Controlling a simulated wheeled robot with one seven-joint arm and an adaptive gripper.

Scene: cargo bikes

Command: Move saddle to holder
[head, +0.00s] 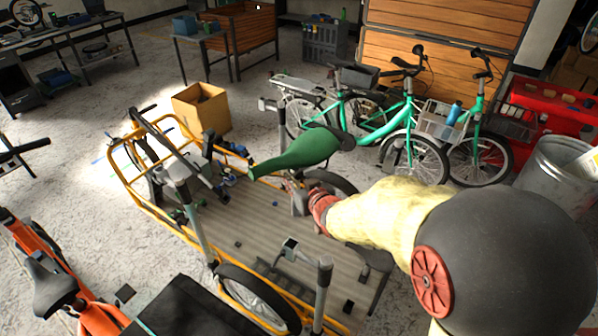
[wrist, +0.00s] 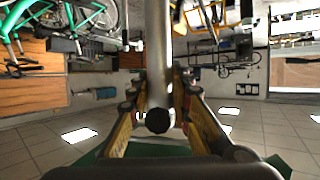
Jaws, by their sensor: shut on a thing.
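The green saddle (head: 292,155) is in the air over the cargo bike's deck in the head view, its narrow end to the left and a dark part at the right. My gripper (head: 298,193) is just below it, mostly hidden. In the wrist view, which is upside down, the yellow fingers of my gripper (wrist: 157,100) are shut around a grey tube (wrist: 158,45) with a black round end. Green surface of the saddle (wrist: 140,150) shows behind them. Whether the tube joins the saddle is hidden. I cannot tell which thing is the holder.
The orange-framed cargo bike (head: 215,225) with upright grey posts (head: 194,220) lies under my arm. A cardboard box (head: 201,108) stands behind it. Green bikes (head: 385,125) and a metal bin (head: 555,165) are at the right. An orange bike (head: 50,275) is front left.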

